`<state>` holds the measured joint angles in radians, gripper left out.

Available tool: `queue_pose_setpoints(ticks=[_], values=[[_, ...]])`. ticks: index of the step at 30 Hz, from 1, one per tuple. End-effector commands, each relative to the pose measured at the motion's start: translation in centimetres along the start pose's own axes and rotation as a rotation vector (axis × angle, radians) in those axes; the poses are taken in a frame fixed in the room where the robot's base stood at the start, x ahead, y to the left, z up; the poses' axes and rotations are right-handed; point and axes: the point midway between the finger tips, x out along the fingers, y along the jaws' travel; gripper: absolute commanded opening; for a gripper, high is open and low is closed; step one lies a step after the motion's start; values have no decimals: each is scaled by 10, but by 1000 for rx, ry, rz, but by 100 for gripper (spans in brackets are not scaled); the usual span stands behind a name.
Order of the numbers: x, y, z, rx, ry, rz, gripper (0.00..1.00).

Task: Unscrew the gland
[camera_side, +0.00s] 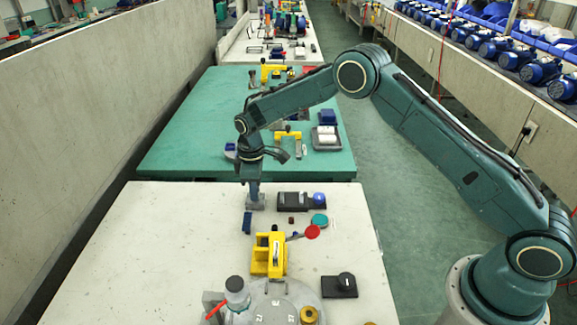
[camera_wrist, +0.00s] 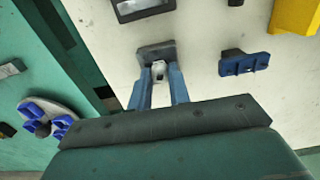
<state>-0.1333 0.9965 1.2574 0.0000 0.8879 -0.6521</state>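My gripper (camera_side: 254,190) points straight down at the far edge of the white table, over a small grey block (camera_side: 256,205). In the wrist view, its two blue fingers (camera_wrist: 160,76) stand on either side of a small pale fitting (camera_wrist: 159,69) at the grey block (camera_wrist: 148,50). The fingertips look closed against the fitting's sides, with no clear gap. The fitting may be the gland; its form is too small to make out. The fingers hide it in the side view.
A blue notched block (camera_side: 247,222) stands close by, also in the wrist view (camera_wrist: 243,64). The table's left side is clear.

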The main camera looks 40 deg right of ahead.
Motion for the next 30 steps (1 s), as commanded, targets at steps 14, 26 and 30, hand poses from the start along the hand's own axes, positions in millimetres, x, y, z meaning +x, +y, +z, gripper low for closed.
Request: queue_pose_setpoints(ticks=[14,26,30], values=[[0,0,0,-57,0,0,2],[0,0,0,-351,0,1,2],[0,0,0,-457,0,1,2]])
